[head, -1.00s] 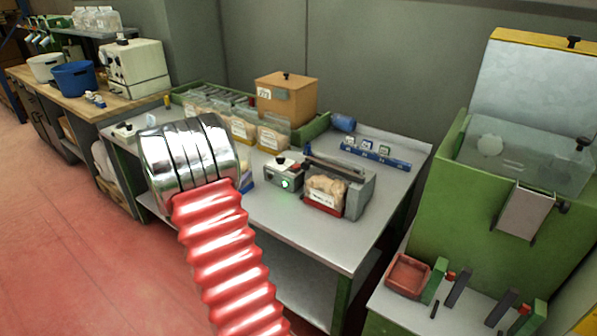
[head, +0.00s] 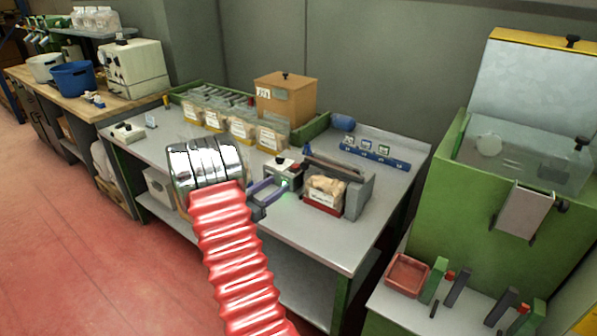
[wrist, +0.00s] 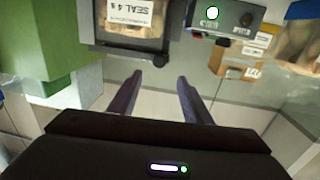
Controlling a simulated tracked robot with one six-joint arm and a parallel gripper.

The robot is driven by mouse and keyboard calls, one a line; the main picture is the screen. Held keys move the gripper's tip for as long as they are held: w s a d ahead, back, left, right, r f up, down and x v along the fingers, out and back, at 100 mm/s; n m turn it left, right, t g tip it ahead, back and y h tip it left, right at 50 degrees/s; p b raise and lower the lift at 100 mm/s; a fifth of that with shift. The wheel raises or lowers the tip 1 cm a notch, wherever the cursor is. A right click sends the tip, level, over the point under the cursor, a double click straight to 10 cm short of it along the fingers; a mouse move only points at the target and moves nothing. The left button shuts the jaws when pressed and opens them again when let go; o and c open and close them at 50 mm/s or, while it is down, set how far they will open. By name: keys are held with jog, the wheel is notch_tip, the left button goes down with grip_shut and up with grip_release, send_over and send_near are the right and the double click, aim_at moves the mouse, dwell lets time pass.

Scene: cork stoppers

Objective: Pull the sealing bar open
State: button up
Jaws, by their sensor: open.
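The sealer is a grey box (head: 358,196) on the metal bench, with a long dark sealing bar (head: 335,168) along its top.
A control box (head: 283,172) with a lit green lamp stands left of the sealer, close to my fingers. Several cork bags (head: 240,125) and an orange box (head: 286,97) stand behind. A blue rack (head: 376,153) lies back right. The bench front is clear.

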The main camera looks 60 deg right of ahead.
aim_at(303, 167)
jog(key=x, duration=1.2)
jog(key=shift+s+d, duration=0.15)
jog(key=shift+d, duration=0.2)
jog(key=shift+c, duration=0.2)
grip_shut()
jog(key=shift+a+r, duration=0.1)
jog(key=shift+a, duration=0.05)
